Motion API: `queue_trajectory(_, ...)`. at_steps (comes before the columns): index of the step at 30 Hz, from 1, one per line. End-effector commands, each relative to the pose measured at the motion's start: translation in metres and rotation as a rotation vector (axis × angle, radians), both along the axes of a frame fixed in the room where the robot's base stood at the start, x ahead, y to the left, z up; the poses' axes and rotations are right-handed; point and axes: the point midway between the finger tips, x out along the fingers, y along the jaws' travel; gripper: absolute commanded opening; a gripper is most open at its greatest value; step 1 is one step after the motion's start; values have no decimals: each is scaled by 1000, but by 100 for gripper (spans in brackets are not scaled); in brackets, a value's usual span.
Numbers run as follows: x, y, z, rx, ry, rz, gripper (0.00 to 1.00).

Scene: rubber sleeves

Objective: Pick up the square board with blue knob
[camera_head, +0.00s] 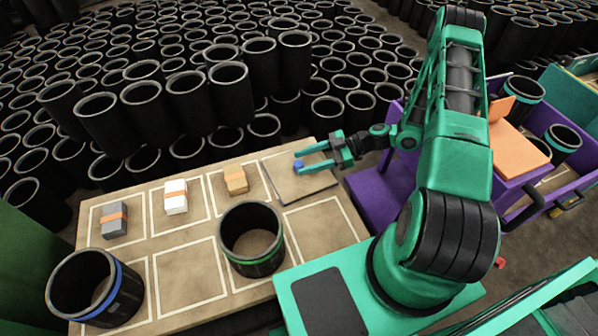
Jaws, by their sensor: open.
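The square board (293,184) is a thin, brownish-grey plate with dark edges. It lies at the far right end of the tan table, seemingly inside or over a white-outlined square. Its small blue knob (299,164) stands near the board's upper middle. My gripper (300,161) reaches in from the right, low over the board. Its green fingers are open, one on the far side of the knob and one on the near side. I cannot tell whether a finger touches the knob.
The table (184,255) also holds a grey block (114,226), a white block (176,203), an orange-tan block (236,182), a green-banded sleeve (250,262) and a blue-banded sleeve (120,303). Many black sleeves (141,107) crowd behind. A purple cart (377,197) stands at right.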

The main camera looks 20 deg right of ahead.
Motion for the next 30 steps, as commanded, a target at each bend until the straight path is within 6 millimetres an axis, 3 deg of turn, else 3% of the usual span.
queue_trajectory(11, 5, 23, -9, -1, 2, 2, 50)
queue_trajectory(19, 14, 56, -22, 0, 2, 2, 50)
queue_trajectory(27, 15, 60, -23, -1, 1, 0, 50)
queue_trajectory(30, 15, 60, -23, -1, 1, 0, 26)
